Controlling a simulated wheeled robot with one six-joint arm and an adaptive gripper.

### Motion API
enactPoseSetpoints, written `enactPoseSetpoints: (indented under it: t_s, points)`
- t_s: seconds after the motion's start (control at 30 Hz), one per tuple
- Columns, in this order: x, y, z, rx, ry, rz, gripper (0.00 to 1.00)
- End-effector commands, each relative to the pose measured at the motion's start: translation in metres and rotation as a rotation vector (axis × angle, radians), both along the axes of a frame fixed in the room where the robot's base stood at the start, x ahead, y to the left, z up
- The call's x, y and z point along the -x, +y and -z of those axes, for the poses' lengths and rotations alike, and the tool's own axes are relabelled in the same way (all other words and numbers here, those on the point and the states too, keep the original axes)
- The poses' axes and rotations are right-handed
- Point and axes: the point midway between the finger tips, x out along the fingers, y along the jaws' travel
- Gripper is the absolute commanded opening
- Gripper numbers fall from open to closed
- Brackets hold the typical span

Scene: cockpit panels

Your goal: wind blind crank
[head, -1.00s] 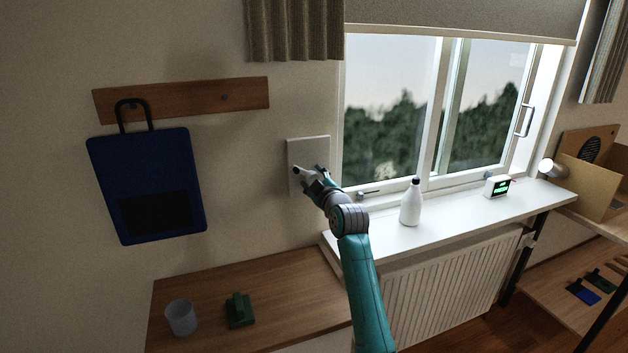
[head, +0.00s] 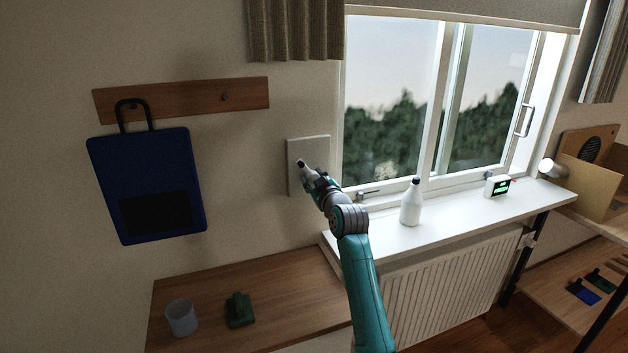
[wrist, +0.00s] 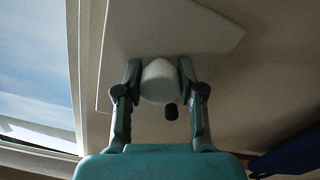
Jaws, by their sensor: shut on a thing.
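A pale square plate (head: 294,150) is fixed to the wall left of the window, and it also shows in the wrist view (wrist: 180,28). The crank (head: 302,164) sits in front of it, with a dark tip showing at upper left. My gripper (head: 313,180) is at the crank. In the wrist view, the fingers of my gripper (wrist: 160,75) are shut on a whitish rounded part of the crank (wrist: 160,88), one on each side. A small dark knob (wrist: 171,111) shows beside it. The grey blind (head: 460,10) covers only the window's top.
A white bottle (head: 411,204) and a small green-lit clock (head: 497,186) stand on the sill (head: 450,210). A blue bag (head: 150,175) hangs from a wooden rail at left. A cup (head: 181,318) and a green object (head: 239,310) sit on the wooden counter below.

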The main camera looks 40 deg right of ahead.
Motion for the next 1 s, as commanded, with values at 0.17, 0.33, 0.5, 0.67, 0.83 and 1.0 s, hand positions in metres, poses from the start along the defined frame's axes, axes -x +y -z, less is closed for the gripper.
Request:
enactPoseSetpoints:
  t_s: [0.17,0.33,0.5,0.67,0.83,1.0]
  points:
    - [-0.0002,0.0006,0.0007,-0.162,-0.045,-0.001,0.04]
    - [-0.0003,0.0011,0.0008,-0.318,-0.09,-0.001,0.04]
    - [-0.0004,0.0015,0.0008,-0.473,-0.135,-0.001,0.04]
    - [-0.0005,0.0019,0.0007,-0.618,-0.176,-0.001,0.04]
    - [-0.0007,0.0023,0.0007,-0.774,-0.222,0.0,0.04]
    - [-0.0008,0.0026,0.0005,-0.929,-0.266,0.0,0.04]
